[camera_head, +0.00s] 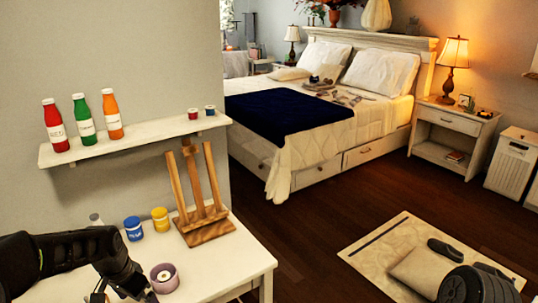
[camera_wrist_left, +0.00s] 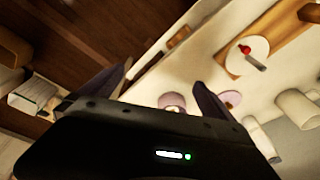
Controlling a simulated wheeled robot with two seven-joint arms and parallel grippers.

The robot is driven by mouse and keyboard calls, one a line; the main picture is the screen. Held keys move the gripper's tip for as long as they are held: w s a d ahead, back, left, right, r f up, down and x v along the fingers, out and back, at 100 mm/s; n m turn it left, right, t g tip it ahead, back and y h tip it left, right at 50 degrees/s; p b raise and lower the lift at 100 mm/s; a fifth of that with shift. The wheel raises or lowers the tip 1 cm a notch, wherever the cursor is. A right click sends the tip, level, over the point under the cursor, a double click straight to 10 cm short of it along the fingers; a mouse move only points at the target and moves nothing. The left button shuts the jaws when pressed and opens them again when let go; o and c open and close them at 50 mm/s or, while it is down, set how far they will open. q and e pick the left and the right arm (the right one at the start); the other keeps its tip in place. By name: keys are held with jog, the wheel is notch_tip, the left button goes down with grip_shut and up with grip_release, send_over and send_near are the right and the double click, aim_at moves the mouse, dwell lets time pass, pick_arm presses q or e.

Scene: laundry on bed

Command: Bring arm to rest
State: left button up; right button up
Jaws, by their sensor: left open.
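My left arm comes in from the left in the head view, over the white desk (camera_head: 255,258). My left gripper (camera_head: 128,294) is low at the bottom edge, close to a small purple cup (camera_head: 164,279). In the left wrist view my left gripper (camera_wrist_left: 162,76) has its two dark fingers spread apart. The purple cup (camera_wrist_left: 172,101) shows beyond the gap between them, and I see nothing held. I cannot tell whether a finger touches the cup. A dark rounded part, which may be my right arm, shows at the bottom right; no right gripper fingers show.
A wooden easel (camera_head: 200,205), a blue jar (camera_head: 133,229) and a yellow jar (camera_head: 160,219) stand on the desk. A wall shelf (camera_head: 140,142) above holds bottles (camera_head: 83,122). The bed (camera_head: 330,125) is at the back. A rug (camera_head: 375,232) lies right on open floor.

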pick_arm(q)
jog(key=s+d+f+n+t+h+p, duration=0.1)
jog(key=s+d+f+n+p, duration=0.15)
jog(key=d+f, duration=0.5)
jog(key=s+d+f+n+t+h+p, duration=0.1)
jog(key=s+d+f+n+h+p, duration=0.2)
jog(key=d, duration=0.7)
jog(key=s+d+f+g+p, duration=0.2)
jog(key=s+d, duration=0.3)
jog(key=s, duration=0.5)
jog(key=s+d+f+g+p, duration=0.1)
jog(key=s+d, duration=0.4)
jog(key=s, duration=0.5)
jog(key=shift+d+f+n+g+p, duration=0.25)
jog(key=shift+f+n+g+p, duration=0.15)
jog(key=shift+f+p, duration=0.45)
jog(key=shift+f, duration=0.1)
